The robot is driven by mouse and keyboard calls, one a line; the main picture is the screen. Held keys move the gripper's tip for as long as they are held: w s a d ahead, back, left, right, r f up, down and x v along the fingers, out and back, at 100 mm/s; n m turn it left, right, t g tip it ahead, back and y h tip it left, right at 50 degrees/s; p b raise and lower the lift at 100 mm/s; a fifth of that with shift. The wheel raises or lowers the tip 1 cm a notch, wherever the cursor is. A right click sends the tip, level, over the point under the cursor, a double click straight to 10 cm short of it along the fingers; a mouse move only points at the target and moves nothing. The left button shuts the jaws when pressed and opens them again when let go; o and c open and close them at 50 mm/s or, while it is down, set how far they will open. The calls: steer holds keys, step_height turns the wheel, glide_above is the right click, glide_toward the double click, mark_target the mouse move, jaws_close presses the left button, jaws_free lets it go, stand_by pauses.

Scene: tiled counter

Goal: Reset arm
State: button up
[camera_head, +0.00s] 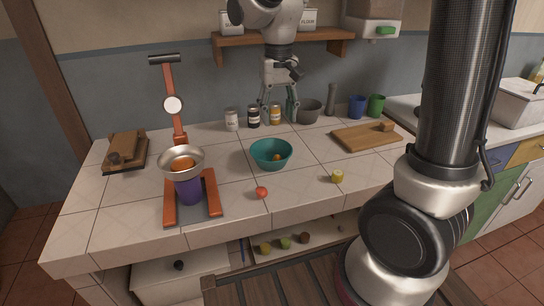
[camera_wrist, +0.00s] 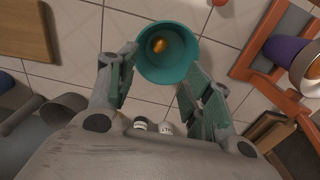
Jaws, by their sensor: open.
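My gripper (camera_head: 279,108) hangs at the end of my arm above the back of the counter, behind the teal bowl (camera_head: 271,154). In the wrist view its two green-padded fingers (camera_wrist: 160,88) are spread apart with nothing held between them. The teal bowl (camera_wrist: 168,55) shows beyond the fingertips, with a small orange-yellow piece (camera_wrist: 160,45) inside it. The piece also shows in the bowl in the head view (camera_head: 277,157).
A juicer stand (camera_head: 172,110) with a metal bowl (camera_head: 181,160) over a purple cup (camera_head: 188,190) is at left. Jars (camera_head: 232,119) and a grey bowl (camera_head: 309,111) stand near my gripper. A cutting board (camera_head: 366,136), red fruit (camera_head: 261,193) and yellow piece (camera_head: 337,176) lie on the counter.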

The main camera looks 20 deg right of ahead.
step_height(320, 180, up, 3)
steer(key=shift+f, duration=0.15)
stand_by(0.3)
steer(key=s+d+r+t, duration=0.2)
steer(key=s+d, duration=0.5)
steer(key=s, duration=0.2)
steer(key=s+d+r+t, duration=0.2)
steer(key=s+d, duration=0.6)
steer(key=s, duration=0.2)
steer(key=shift+r, duration=0.15)
